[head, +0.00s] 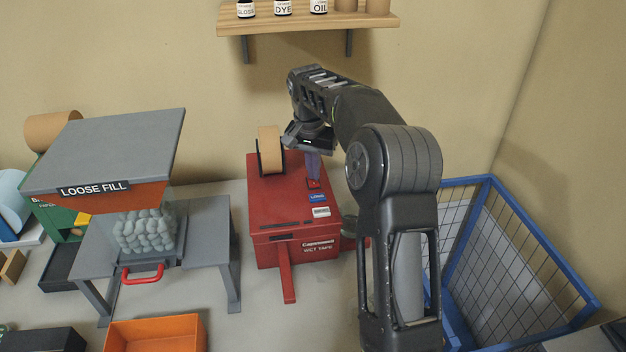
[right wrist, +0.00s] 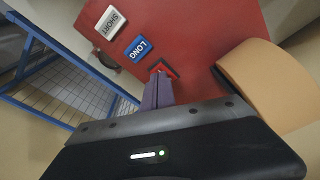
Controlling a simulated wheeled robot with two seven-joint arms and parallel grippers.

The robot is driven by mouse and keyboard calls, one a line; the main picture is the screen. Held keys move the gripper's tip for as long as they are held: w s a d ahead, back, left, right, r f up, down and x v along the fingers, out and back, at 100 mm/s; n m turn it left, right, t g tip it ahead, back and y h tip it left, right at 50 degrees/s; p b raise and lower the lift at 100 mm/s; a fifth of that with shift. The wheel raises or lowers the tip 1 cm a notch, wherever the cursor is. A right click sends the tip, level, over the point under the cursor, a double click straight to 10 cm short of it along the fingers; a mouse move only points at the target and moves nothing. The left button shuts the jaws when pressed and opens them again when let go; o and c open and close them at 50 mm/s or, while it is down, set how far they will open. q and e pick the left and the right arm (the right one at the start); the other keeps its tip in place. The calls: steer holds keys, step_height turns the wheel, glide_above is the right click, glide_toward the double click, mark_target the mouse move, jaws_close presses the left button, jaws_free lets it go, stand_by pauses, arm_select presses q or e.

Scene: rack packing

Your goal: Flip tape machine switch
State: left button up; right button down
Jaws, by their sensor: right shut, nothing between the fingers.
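The red tape machine (head: 290,215) stands on the table in the middle of the head view, with a tan tape roll (head: 268,150) at its back. My left gripper is out of view.
A loose fill dispenser (head: 105,150) on a grey stand is left of the machine, with an orange bin (head: 155,336) in front. A blue wire cage (head: 480,185) stands at the right. A wooden shelf (head: 310,20) with bottles hangs above.

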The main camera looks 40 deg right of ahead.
mark_target(314, 184)
steer(key=shift+f+b, duration=0.55)
steer(key=shift+f, duration=0.3)
stand_by(0.7)
step_height(314, 184, up, 3)
steer(key=shift+f+p, duration=0.15)
steer(key=shift+p, duration=1.05)
steer(key=shift+r, duration=2.15)
